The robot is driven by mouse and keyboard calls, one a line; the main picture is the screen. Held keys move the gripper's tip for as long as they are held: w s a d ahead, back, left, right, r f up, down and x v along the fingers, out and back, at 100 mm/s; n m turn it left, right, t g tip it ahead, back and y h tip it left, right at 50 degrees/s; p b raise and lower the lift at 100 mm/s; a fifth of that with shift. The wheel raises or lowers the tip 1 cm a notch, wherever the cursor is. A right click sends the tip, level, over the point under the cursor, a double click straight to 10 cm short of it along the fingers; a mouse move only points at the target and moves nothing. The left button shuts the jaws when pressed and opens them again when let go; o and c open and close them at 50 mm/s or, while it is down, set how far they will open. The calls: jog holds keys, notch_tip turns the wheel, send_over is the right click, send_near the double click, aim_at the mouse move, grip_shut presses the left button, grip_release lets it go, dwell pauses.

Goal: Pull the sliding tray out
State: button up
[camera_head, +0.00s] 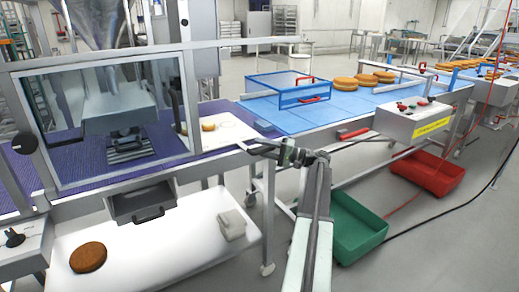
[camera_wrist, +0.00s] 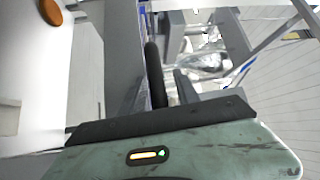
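The sliding tray (camera_head: 138,198) is a grey drawer with a dark handle (camera_head: 149,215) on its front. It hangs under the machine at the left, above a white lower table. My gripper (camera_head: 258,147) is at the right of the machine, near the corner of a small white board and apart from the tray. In the wrist view, my green gripper body fills the bottom. A dark upright bar (camera_wrist: 155,75) rises beyond it; I cannot tell whether it is a finger. The fingertips are too unclear to tell open from shut.
A brown round (camera_head: 88,257) and a white block (camera_head: 231,225) lie on the lower table (camera_head: 165,240). A blue frame (camera_head: 288,92) and several rounds stand on the blue belt. Green (camera_head: 357,227) and red (camera_head: 427,173) crates stand on the floor at right.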

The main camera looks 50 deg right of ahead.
jog(key=shift+s, duration=0.1)
jog(key=b+v, duration=0.1)
jog(key=v, duration=0.6)
jog(key=shift+s+d, duration=0.15)
jog(key=shift+s, duration=0.15)
jog(key=shift+f, duration=0.1)
